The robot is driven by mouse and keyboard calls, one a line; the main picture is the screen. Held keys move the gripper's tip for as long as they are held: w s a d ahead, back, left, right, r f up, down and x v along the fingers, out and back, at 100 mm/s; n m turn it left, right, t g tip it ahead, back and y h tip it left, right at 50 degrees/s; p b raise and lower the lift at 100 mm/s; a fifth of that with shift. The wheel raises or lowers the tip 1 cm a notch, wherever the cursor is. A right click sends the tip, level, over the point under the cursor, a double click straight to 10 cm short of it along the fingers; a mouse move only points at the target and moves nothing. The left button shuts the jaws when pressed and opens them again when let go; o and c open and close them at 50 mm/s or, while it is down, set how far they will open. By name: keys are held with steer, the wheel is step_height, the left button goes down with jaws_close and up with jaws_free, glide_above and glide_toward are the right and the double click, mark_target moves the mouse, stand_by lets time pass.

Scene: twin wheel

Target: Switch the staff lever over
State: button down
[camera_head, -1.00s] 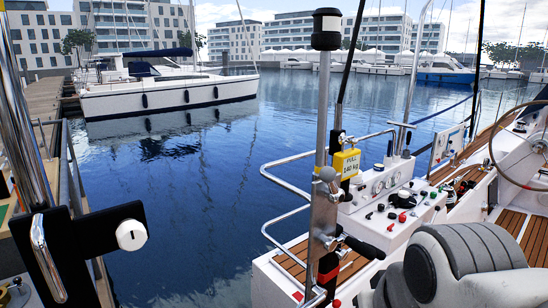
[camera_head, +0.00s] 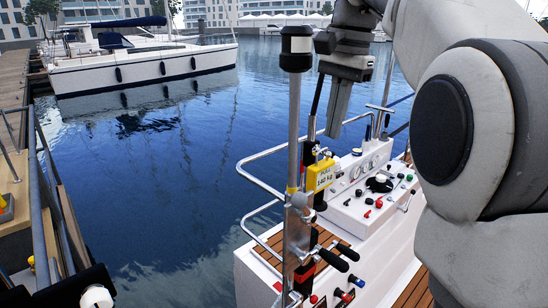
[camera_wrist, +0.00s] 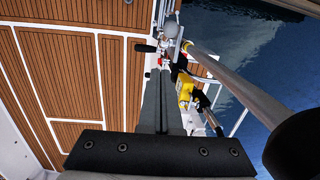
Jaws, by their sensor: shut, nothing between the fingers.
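The staff (camera_head: 294,120) is an upright metal pole with a black lamp on top, left of my gripper in the head view. It runs slantwise through the wrist view (camera_wrist: 235,85). Low on it is a metal bracket with a grey ball knob (camera_head: 299,200) and black-handled levers (camera_head: 334,258). I cannot tell for sure which of these is the staff lever. My gripper (camera_head: 333,134) points down, right of the staff and above the yellow tag. In the wrist view its fingers (camera_wrist: 164,74) are together and empty, apart from the levers.
A yellow weight tag (camera_head: 320,174) hangs beside the staff. A white control console (camera_head: 350,205) with several knobs stands behind. A metal railing (camera_head: 262,155) borders the water on the left. Teak deck (camera_wrist: 65,60) lies below.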

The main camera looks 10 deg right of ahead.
steer(key=w+r, duration=0.1)
steer(key=b, duration=0.1)
glide_above(303, 209)
steer(key=w+d, duration=0.2)
steer(key=shift+m, duration=0.3)
steer(key=f, duration=1.1)
steer(key=shift+s+f, duration=0.2)
steer(key=shift+f, duration=0.2)
steer(key=shift+s+a+f, duration=0.15)
steer(key=shift+a+f, duration=0.15)
steer(key=shift+f, duration=0.05)
